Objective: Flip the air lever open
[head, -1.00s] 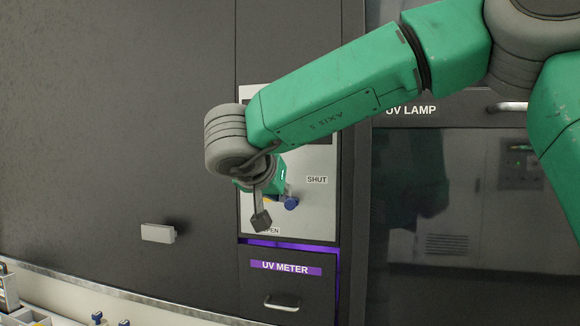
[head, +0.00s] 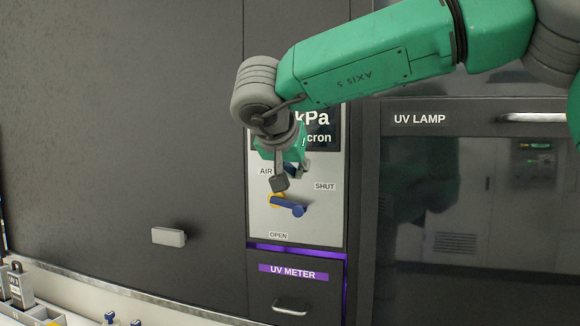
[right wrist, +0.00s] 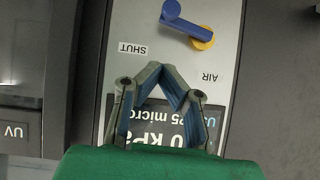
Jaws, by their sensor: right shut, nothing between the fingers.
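The air lever (head: 288,206) is a blue handle on a yellow round hub, mounted on a light panel. It points right and slightly down from its hub, between the SHUT label (head: 325,186) and the OPEN label (head: 278,235). The lever also shows at the top of the right wrist view (right wrist: 184,20), which is turned upside down. My right gripper (head: 279,184) is in front of the panel, just above the hub in the head view. Its fingertips (right wrist: 160,70) are together, empty, and apart from the lever in the wrist view. My left gripper is out of view.
A pressure display (head: 318,128) is partly hidden behind my right arm. Below the panel is a UV METER drawer (head: 291,307) with a handle. A UV LAMP door (head: 470,220) is at right. Small items stand on a shelf at lower left.

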